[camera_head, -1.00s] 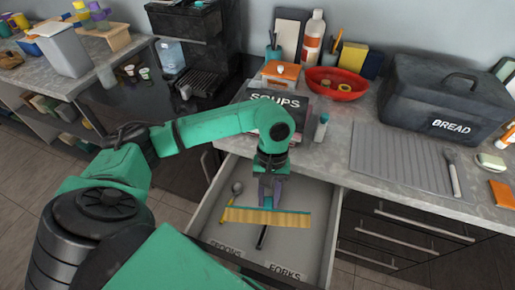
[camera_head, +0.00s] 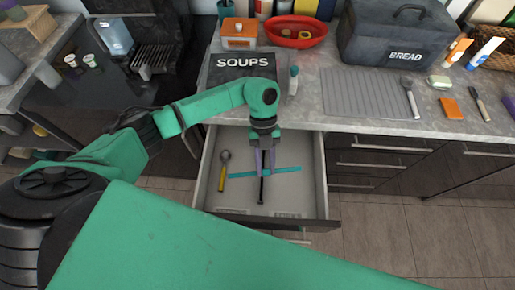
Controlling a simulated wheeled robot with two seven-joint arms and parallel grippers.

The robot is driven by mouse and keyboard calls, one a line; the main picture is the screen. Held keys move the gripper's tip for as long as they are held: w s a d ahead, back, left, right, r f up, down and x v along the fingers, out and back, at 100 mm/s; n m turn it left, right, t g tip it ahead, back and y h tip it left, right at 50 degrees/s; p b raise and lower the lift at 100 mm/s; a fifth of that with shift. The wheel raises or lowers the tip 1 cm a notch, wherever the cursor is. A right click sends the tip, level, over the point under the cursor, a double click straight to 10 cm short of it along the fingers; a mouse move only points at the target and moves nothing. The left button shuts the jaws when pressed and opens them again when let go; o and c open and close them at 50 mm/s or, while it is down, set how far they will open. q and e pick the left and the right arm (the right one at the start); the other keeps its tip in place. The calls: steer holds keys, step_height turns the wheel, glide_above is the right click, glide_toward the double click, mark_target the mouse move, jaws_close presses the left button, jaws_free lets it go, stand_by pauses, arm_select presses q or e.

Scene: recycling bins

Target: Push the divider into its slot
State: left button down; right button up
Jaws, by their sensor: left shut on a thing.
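The divider (camera_head: 240,174) shows as a thin teal strip running across the inside of the open drawer (camera_head: 310,190), between its back and front. Its teal top edge faces me, so I cannot tell how deep it sits or whether it is in a slot; the slot is not visible. My left gripper (camera_head: 265,163), with purple fingers, points down and is shut on the middle of the divider. A spoon with a yellow handle (camera_head: 223,172) lies at the left in the drawer. A black-handled utensil (camera_head: 262,188) lies near the middle. My right gripper is not in view.
The counter behind the drawer holds a SOUPS box (camera_head: 240,66), a red bowl (camera_head: 296,32), a grey mat (camera_head: 363,95) and a BREAD bin (camera_head: 395,38). Closed drawers (camera_head: 385,160) stand to the right. My left arm crosses the left side.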

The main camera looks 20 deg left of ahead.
arm_select(q)
steer(key=n+h, duration=0.1)
steer(key=n, duration=0.1)
steer(key=n+h, duration=0.1)
steer(key=n, duration=0.1)
steer(key=shift+w+f+t, duration=0.15)
steer(key=shift+f+t, duration=0.05)
steer(key=shift+t, duration=0.1)
steer(key=n+h, duration=0.1)
steer(key=n+t+h+p, duration=0.1)
steer(key=n, duration=0.1)
steer(key=shift+w+f, duration=0.1)
steer(key=shift+w, duration=0.2)
steer(key=shift+w+a+f+n+t+h+p, duration=0.15)
steer(key=shift+w+a+n+t+h, duration=0.4)
steer(key=shift+n+t, duration=0.75)
steer(key=shift+w+a+f+n+t+h+p, duration=0.15)
steer(key=shift+w+a+n+t+h, duration=0.4)
steer(key=shift+n+t, duration=0.8)
steer(key=shift+w+a+n+t+h+p, duration=0.35)
steer(key=shift+a+n+t+h, duration=0.45)
steer(key=shift+n, duration=0.95)
steer(key=shift+d, duration=0.1)
steer(key=shift+f+b, duration=1.3)
steer(key=shift+f, duration=1)
steer(key=shift+f+b, duration=1.6)
steer(key=shift+f, duration=0.85)
